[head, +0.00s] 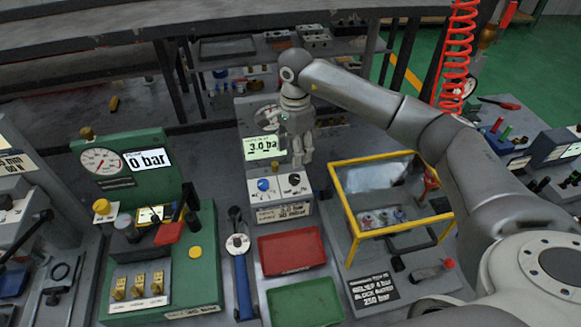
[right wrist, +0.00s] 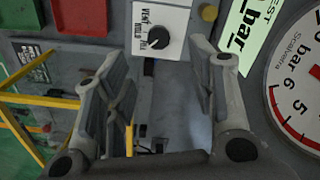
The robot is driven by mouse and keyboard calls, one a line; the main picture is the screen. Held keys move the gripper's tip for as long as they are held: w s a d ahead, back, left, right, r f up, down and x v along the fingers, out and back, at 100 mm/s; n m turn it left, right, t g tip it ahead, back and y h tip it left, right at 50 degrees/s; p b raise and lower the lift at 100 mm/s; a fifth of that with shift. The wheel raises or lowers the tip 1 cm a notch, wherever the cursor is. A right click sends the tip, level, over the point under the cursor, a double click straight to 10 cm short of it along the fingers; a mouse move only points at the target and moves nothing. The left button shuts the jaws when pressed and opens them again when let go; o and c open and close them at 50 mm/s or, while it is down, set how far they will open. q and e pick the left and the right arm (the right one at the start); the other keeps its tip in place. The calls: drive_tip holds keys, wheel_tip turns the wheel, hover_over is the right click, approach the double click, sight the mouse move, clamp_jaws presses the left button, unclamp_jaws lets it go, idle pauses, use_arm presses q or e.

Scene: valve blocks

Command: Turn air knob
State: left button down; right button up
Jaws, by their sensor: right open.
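The grey test unit carries a white panel with a blue knob (head: 263,185) on the left and a black knob (head: 294,180) on the right. I cannot read in the head view which is labelled air. The black knob also shows in the right wrist view (right wrist: 158,38), beside a label with vent and fill markings. My right gripper (head: 302,160) hangs above and behind the black knob, fingers downward, in front of the lit display (head: 262,148) reading 3.0 bar. In the right wrist view my gripper (right wrist: 157,54) is open and empty, the knob beyond its fingertips. My left gripper is not in view.
A red tray (head: 291,250) and a green tray (head: 305,303) lie in front of the unit. A yellow-framed guard box (head: 358,234) stands close on the right. A green gauge station (head: 200,262) stands left. A round gauge (right wrist: 300,95) is close to my right finger in the wrist view.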

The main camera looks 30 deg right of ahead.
sight(295, 177)
wheel_tip(295, 177, down, 9)
drive_tip(key=p, duration=0.2)
drive_tip(key=shift+s+r+p, duration=0.1)
drive_tip(key=shift+r+p, duration=0.1)
drive_tip(key=shift+p, duration=0.15)
drive_tip(key=shift+f, duration=0.55)
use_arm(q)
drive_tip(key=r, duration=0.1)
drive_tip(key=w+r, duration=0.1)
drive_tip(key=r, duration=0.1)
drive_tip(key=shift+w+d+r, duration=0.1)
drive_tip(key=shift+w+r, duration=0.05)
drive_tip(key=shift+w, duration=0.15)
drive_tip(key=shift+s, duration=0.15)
use_arm(e)
drive_tip(key=shift+c, duration=1)
drive_tip(key=c, duration=0.9)
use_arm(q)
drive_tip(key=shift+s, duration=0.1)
use_arm(e)
drive_tip(key=shift+o, duration=0.2)
